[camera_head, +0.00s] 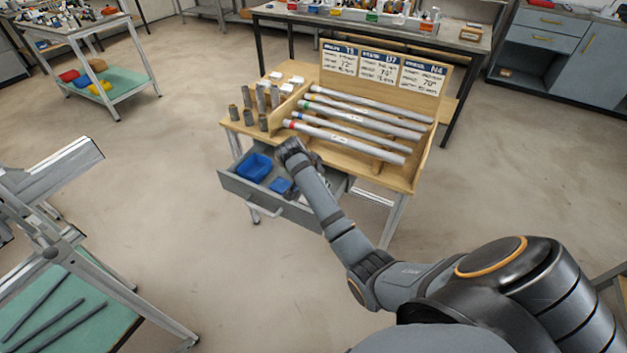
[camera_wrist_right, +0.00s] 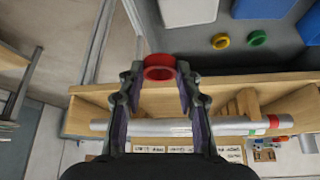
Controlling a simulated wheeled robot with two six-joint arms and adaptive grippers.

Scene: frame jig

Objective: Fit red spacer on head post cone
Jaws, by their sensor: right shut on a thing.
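The red spacer (camera_wrist_right: 160,67) is a ring, held between the fingertips of my right gripper (camera_wrist_right: 158,75) in the right wrist view. In the head view my right gripper (camera_head: 290,150) is above the open drawer at the front edge of the wooden table; the spacer is too small or hidden to make out there. I cannot pick out the head post cone in either view. A grey metal frame (camera_head: 50,185) stands at the left of the head view, partly cut off. My left gripper is not in view.
The open drawer (camera_head: 293,212) holds blue bins (camera_head: 254,167). A yellow ring (camera_wrist_right: 221,41) and a green ring (camera_wrist_right: 257,38) lie in it. Several tubes (camera_head: 350,138) and short grey cylinders (camera_head: 248,117) are on the table. Open floor lies between table and frame.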

